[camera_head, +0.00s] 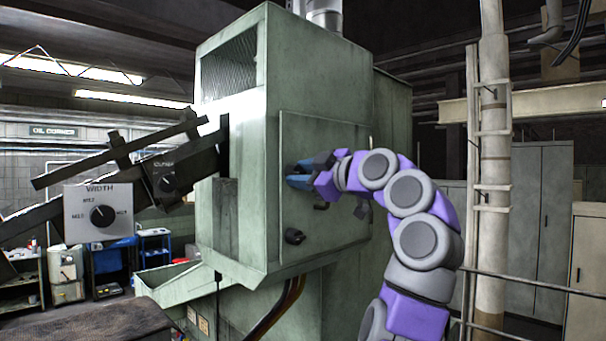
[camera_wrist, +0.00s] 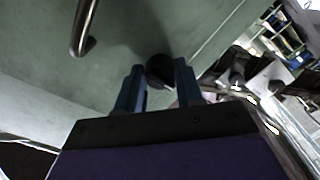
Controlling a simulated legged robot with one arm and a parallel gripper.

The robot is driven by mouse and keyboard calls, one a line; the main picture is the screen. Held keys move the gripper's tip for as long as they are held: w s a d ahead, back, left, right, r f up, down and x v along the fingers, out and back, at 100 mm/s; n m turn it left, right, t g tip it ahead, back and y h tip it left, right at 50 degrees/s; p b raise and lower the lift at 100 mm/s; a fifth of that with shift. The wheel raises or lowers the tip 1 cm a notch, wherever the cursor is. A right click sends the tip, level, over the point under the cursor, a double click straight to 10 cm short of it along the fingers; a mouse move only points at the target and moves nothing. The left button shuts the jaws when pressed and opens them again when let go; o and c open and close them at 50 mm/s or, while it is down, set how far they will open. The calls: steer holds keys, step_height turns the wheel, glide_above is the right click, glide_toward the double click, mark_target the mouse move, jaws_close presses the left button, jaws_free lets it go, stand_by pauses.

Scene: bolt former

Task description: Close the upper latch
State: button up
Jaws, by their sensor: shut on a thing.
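The upper latch is a dark round knob (camera_wrist: 160,72) on the green door panel (camera_head: 335,235). It shows between the two blue fingers of my gripper (camera_wrist: 159,68) in the wrist view. My gripper (camera_head: 300,176) is at the upper left part of the door in the head view, with its fingers shut on the latch. There the fingers hide most or all of this latch. The lower latch (camera_head: 294,237), a dark knob, sits near the door's lower left corner, below my gripper and apart from it.
A curved metal door handle (camera_wrist: 86,28) stands out from the door at the upper left of the wrist view. A sloped feed rail with a WIDTH dial box (camera_head: 100,212) is left of the machine. A pipe with a ladder (camera_head: 492,150) and railing stand to the right.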

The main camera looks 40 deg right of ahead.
steer(key=shift+f, duration=0.15)
steer(key=o, duration=1)
steer(key=shift+w+d, duration=0.1)
steer(key=shift+d, duration=0.05)
steer(key=shift+o, duration=0.2)
steer(key=s+d+b, duration=0.1)
steer(key=s+b, duration=0.2)
steer(key=s, duration=1.4)
steer(key=shift+s+d, duration=0.2)
steer(key=shift+d, duration=0.1)
steer(key=shift+w, duration=0.1)
